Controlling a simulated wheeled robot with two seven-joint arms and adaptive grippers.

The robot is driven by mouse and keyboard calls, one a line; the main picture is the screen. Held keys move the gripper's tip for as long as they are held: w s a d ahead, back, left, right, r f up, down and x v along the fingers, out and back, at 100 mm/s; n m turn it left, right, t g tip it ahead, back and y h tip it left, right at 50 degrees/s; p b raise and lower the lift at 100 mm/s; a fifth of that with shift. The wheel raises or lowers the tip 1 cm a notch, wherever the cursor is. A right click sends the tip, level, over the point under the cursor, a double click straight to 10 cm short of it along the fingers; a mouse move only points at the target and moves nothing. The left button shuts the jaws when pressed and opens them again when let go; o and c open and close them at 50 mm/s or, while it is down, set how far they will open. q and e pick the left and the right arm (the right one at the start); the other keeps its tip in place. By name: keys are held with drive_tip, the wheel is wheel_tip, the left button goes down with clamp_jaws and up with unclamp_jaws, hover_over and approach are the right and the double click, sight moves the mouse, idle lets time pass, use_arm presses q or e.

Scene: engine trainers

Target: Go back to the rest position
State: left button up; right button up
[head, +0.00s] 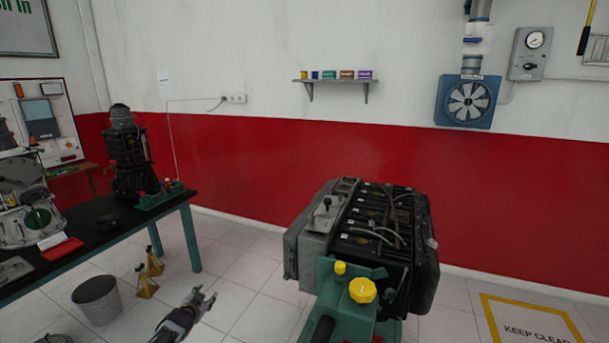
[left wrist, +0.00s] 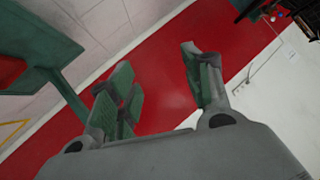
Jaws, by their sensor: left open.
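My left gripper (head: 203,299) is low in the head view, left of the engine trainer and over the tiled floor. In the left wrist view the left gripper (left wrist: 160,88) has its two green-padded fingers spread apart, with nothing between them. The engine (head: 370,235) is mounted on a green stand (head: 345,300) with yellow knobs, right of the gripper and apart from it. Part of a green frame (left wrist: 45,50) shows at the left of the left wrist view. My right gripper is in neither view.
A black-topped table (head: 100,235) at the left carries a dark engine unit (head: 128,155) and other parts. A grey bin (head: 97,299) and yellow stands (head: 148,275) are on the floor by it. A shelf (head: 335,81) and a fan (head: 467,101) are on the wall.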

use_arm(q)
drive_tip(key=s+d+f+n+g, duration=0.2)
drive_tip(key=s+f+g, duration=0.4)
drive_tip(key=s+f, duration=2.35)
drive_tip(key=s+d+f+g, duration=0.2)
drive_tip(key=s+f, duration=0.3)
drive_tip(key=s, duration=0.9)
drive_tip(key=s+d+f+g, duration=0.1)
drive_tip(key=s+d+f, duration=0.4)
drive_tip(key=s, duration=0.9)
drive_tip(key=s+d+f+g, duration=0.2)
drive_tip(key=s+f, duration=0.3)
drive_tip(key=s, duration=0.9)
drive_tip(key=shift+s+d+n+g+h, duration=0.3)
drive_tip(key=shift+d+h, duration=0.1)
drive_tip(key=shift+d, duration=0.35)
drive_tip(key=shift+c, duration=0.3)
